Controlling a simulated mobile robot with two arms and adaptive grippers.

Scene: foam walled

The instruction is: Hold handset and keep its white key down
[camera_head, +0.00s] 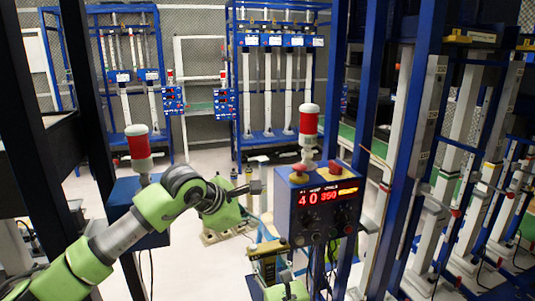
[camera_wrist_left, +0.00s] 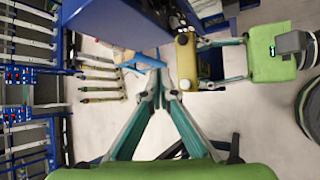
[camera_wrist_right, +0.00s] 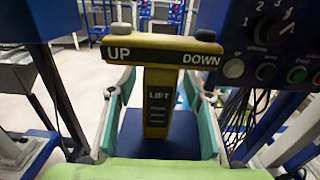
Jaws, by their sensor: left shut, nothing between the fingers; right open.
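The handset (camera_wrist_right: 158,90) is yellow and T-shaped, marked UP, DOWN and LIFT. Its white key (camera_wrist_right: 121,28) is on top at the UP end; a black key (camera_wrist_right: 206,35) is at the DOWN end. My right gripper (camera_wrist_right: 160,98) is open, one finger on each side of the handset's stem, with gaps visible. The handset also shows in the left wrist view (camera_wrist_left: 187,62) and low in the head view (camera_head: 267,248). My left gripper (camera_head: 258,188) is shut and empty, higher up; its tips (camera_wrist_left: 160,88) show left of the handset in the left wrist view.
A blue control box (camera_head: 318,208) with a red display and knobs stands beside the handset. A red-and-white beacon (camera_head: 308,125) rises behind it; another beacon (camera_head: 139,146) stands at left. Blue posts and racks (camera_head: 277,80) surround the space. Cables hang at right in the right wrist view.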

